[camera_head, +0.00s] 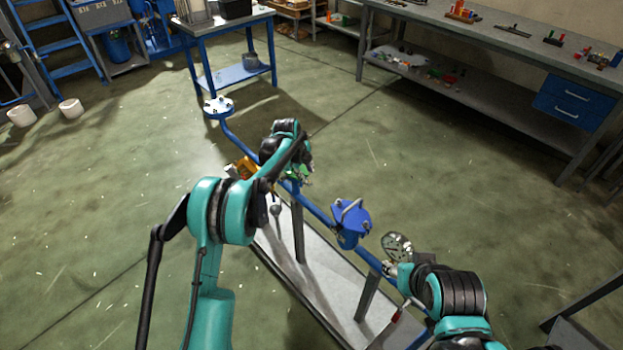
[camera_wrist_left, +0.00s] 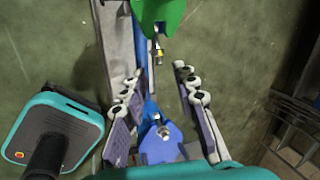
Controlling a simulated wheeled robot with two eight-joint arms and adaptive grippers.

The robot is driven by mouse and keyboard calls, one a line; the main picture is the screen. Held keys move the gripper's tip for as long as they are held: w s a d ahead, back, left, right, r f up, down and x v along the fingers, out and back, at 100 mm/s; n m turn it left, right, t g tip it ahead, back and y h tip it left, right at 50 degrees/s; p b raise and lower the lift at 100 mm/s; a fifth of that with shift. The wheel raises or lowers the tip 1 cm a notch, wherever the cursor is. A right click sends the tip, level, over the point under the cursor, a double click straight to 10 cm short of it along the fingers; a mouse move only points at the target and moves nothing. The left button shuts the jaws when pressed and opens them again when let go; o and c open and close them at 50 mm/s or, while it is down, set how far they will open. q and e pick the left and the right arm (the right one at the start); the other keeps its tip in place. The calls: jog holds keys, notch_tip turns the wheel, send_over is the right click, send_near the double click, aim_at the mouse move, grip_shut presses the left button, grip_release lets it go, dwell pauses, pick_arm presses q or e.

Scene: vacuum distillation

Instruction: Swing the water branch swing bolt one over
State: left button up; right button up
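In the left wrist view, a green fitting (camera_wrist_left: 160,12) sits at the top, with a metal bolt (camera_wrist_left: 157,50) just below it. A blue fitting (camera_wrist_left: 160,140) with another small metal bolt (camera_wrist_left: 163,131) is lower down. I cannot tell which bolt is swing bolt one. My left gripper (camera_wrist_left: 160,92) is open, its fingers apart on either side of the blue pipe, with nothing clamped. In the head view its arm mostly hides the green fitting (camera_head: 306,174). My right arm is at the lower right; its fingers are not clear.
The blue pipe (camera_head: 318,208) runs on grey posts above a pale tray (camera_head: 283,262). A blue lidded housing (camera_head: 351,222) and a round metal part (camera_head: 397,246) stand along it. A white flange (camera_head: 218,105) caps the far end.

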aim_at(310, 183)
pick_arm(q)
jog(key=b+x, duration=0.1)
jog(key=x, duration=0.1)
jog(key=b+x, duration=0.1)
jog(key=x, duration=0.2)
jog(key=b+x, duration=0.1)
jog(key=x, duration=0.1)
jog(key=shift+a+f, duration=0.2)
jog(key=shift+f, duration=0.15)
grip_shut()
